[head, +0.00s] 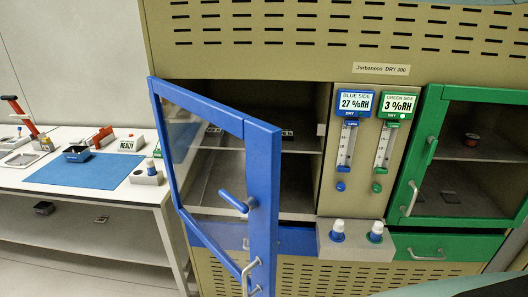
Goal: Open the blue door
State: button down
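The blue door (262,170) of the dry cabinet stands open. It is swung out from the left side of the cabinet, with its free edge towards me. Its glass pane (185,140) is framed in blue. A blue lever (236,201) sticks out from it, and a metal handle (251,272) is lower down. Behind it, the blue-side compartment (290,185) is exposed, with a shelf and a few small dark items. The door hides the compartment's left part. My gripper is not in view.
The green door (432,95) at right is closed, above a green drawer (445,246). Two blue-capped bottles (337,231) (376,232) stand in a grey holder (355,245) in front. A white table (80,215) with a blue mat (80,172) and small items is at left.

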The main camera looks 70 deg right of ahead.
aim_at(262, 140)
jog(key=k+l+z, duration=0.15)
jog(key=k, duration=0.15)
jog(key=k+l+z, duration=0.2)
jog(key=k+z, duration=0.15)
jog(key=z, duration=0.35)
jog(key=k+l+z, duration=0.1)
jog(key=z, duration=0.4)
jog(key=k+l+z, duration=0.1)
jog(key=z, duration=0.35)
jog(key=l, duration=0.1)
